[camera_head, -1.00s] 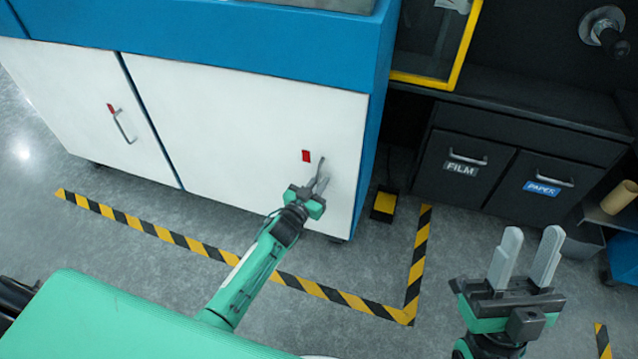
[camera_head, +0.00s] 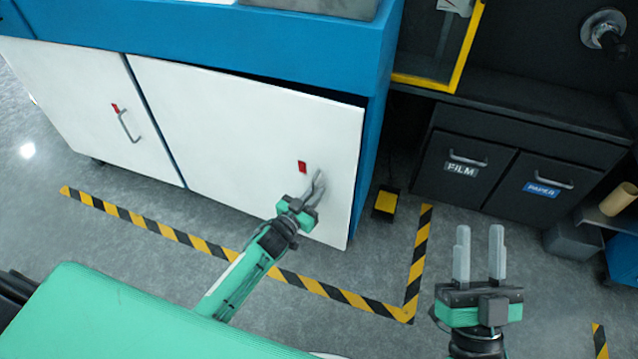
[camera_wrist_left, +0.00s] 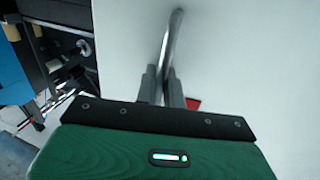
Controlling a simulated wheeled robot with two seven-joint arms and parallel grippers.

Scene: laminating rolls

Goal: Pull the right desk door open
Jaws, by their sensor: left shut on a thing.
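The white right desk door (camera_head: 240,125) stands slightly open; a dark gap shows along its top edge below the blue desk body. A red tag (camera_head: 302,167) is on the door beside its metal handle (camera_head: 320,183). My left gripper (camera_head: 309,196) is shut on this handle. In the left wrist view the handle (camera_wrist_left: 172,40) runs up from between the fingers (camera_wrist_left: 161,85), against the white door. My right gripper (camera_head: 478,252) is open and empty, fingers upward, above the floor at the lower right, apart from the desk.
The left desk door (camera_head: 75,95) is shut. Black cabinets labelled FILM (camera_head: 461,169) and PAPER (camera_head: 541,188) stand at the right. A black and yellow pedal (camera_head: 386,203) sits on the floor by the desk.

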